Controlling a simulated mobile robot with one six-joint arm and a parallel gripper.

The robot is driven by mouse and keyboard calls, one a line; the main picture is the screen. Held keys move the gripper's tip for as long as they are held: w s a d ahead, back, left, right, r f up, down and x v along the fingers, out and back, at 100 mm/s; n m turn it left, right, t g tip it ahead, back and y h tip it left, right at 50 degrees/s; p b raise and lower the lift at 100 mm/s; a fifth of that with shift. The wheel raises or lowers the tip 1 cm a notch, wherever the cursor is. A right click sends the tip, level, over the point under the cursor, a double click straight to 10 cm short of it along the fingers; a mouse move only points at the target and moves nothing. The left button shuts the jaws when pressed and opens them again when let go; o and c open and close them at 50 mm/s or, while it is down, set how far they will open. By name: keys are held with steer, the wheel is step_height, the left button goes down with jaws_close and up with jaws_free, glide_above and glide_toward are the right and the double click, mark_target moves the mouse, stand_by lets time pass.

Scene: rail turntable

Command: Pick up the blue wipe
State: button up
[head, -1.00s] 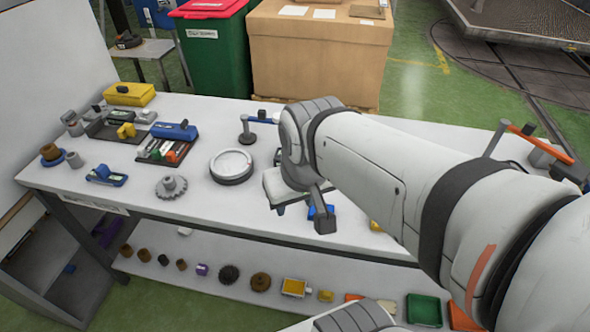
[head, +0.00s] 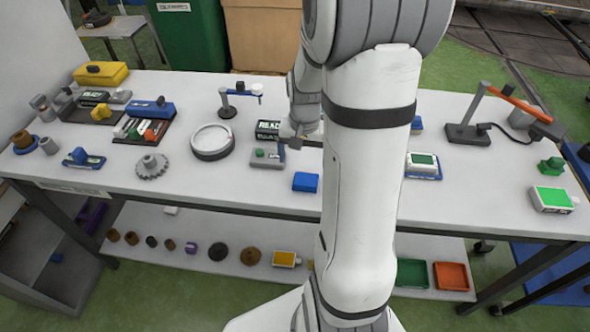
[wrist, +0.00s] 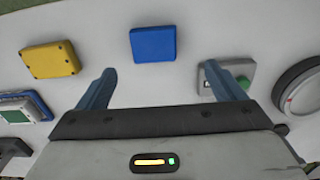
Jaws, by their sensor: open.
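The blue wipe (head: 305,182) is a flat blue rectangle lying on the white table near its front edge. It also shows whole in the wrist view (wrist: 153,43), ahead of my fingertips and roughly centred between them. My gripper (wrist: 160,80) is open and empty, with its two blue-grey fingers wide apart and not touching the wipe. In the head view my gripper (head: 289,143) is partly hidden by my arm, behind and slightly left of the wipe.
A yellow block (wrist: 50,59) lies left of the wipe in the wrist view. A grey box with a green button (head: 267,158) stands close to my gripper. A round dish (head: 212,142) is farther left. The table front (head: 240,194) left of the wipe is clear.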

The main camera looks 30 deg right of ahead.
mark_target(305, 178)
steer(key=f, duration=0.2)
steer(key=f+p, duration=0.1)
steer(key=f, duration=0.5)
steer(key=shift+s+d+f, duration=0.1)
steer(key=shift+s+d, duration=0.1)
steer(key=shift+d, duration=0.05)
steer(key=c, duration=1.1)
